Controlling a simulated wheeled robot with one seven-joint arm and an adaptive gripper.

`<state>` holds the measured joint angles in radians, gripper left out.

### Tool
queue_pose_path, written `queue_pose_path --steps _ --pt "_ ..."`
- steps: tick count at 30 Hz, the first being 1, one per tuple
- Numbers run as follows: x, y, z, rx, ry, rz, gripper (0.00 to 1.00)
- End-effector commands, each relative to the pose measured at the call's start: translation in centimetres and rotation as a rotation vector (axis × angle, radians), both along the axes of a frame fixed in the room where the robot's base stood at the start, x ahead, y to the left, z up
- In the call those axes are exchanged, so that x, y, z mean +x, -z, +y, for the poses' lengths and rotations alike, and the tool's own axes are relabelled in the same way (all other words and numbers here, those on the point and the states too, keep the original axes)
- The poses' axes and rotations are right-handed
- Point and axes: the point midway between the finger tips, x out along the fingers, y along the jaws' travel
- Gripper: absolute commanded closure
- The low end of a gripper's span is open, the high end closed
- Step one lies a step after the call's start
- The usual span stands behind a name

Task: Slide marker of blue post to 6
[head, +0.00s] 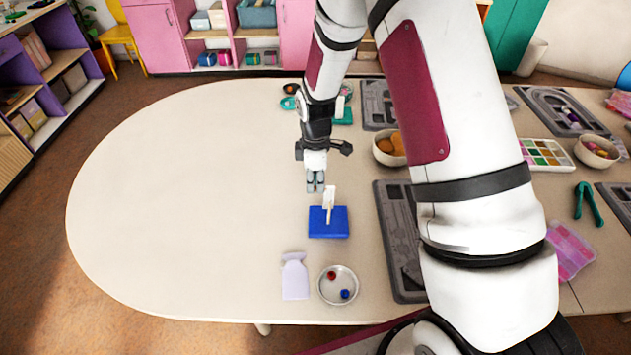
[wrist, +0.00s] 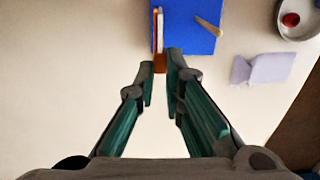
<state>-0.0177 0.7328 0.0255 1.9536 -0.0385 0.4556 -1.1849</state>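A blue block (head: 338,222) stands on the table, with a pale wooden peg (wrist: 208,27) and an upright white strip (head: 329,197) on it. The strip shows edge-on in the wrist view (wrist: 158,28). A small orange piece (wrist: 160,64), likely the marker, shows at the strip's near edge. My gripper (head: 315,186) is just beyond the strip in the head view. In the wrist view its fingertips (wrist: 160,72) lie on either side of the orange piece with a narrow gap. I cannot tell whether they touch it. Any numbers are too small to read.
A round dish (head: 338,300) with a red and a blue bead stands in front of the block, next to a lilac pouch-like piece (head: 294,277). A grey tray (head: 390,245) lies close to the block's right. The left side of the table (head: 180,200) is clear.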

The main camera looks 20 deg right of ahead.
Motion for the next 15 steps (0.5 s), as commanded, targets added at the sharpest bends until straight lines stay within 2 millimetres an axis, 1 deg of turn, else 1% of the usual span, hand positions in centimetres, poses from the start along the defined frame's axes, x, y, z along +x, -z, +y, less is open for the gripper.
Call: queue_pose_path --steps 5,15 --pt "0.01 0.08 0.0 0.0 -0.001 0.0 1.0" --pt "0.03 0.96 -0.01 0.0 -0.001 0.0 1.0"
